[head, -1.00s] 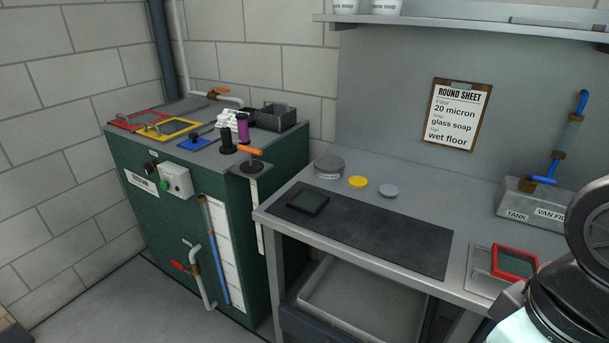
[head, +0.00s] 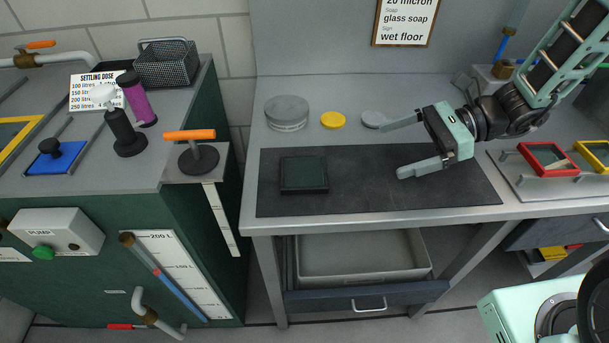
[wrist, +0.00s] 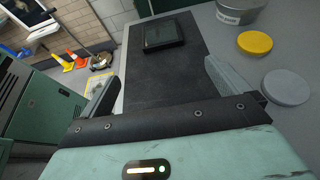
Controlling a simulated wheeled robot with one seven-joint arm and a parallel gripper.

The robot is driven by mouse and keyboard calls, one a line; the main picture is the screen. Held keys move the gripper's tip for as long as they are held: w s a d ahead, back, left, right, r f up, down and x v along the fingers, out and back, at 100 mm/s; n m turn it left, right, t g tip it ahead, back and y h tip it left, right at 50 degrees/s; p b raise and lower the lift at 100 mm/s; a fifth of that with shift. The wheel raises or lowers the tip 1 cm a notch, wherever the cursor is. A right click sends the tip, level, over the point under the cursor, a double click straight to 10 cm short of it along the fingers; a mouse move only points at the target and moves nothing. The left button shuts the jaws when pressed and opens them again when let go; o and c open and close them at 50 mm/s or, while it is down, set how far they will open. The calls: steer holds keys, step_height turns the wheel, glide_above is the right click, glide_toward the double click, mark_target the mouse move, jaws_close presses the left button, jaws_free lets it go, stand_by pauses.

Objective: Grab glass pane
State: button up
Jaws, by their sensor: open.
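A dark square pane (head: 304,175) with a black frame and greenish face lies flat on the left part of the dark mat (head: 400,200) on the steel bench. It also shows in the wrist view (wrist: 163,33), ahead of the fingers. My gripper (head: 394,147) is open and empty, over the mat to the right of the pane, with its fingers pointing left towards it. The pane is apart from both fingers. A red-framed pane (head: 548,157) and a yellow-framed pane (head: 596,152) sit in a rack at the right, behind and below my arm.
A round grey tin (head: 287,114), a yellow disc (head: 333,120) and a grey disc (head: 374,119) stand behind the mat. The green cabinet (head: 190,240) with an orange-handled lever (head: 194,148) is at the left, across a gap. The mat between pane and gripper is clear.

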glide_toward(305, 171)
steer(key=shift+s+a+f, duration=0.15)
steer(key=shift+a+f, duration=0.7)
steer(key=shift+a, duration=0.25)
steer(key=shift+r+p+x, duration=0.15)
steer(key=shift+p+x, duration=0.1)
steer(key=shift+x, duration=1.1)
steer(key=shift+r+p+x, duration=0.15)
steer(key=shift+p+x, duration=0.05)
steer(key=shift+x, duration=1.15)
steer(key=shift+w+a, duration=0.15)
steer(key=shift+w, duration=0.05)
steer(key=shift+c, duration=0.3)
steer(key=c, duration=1)
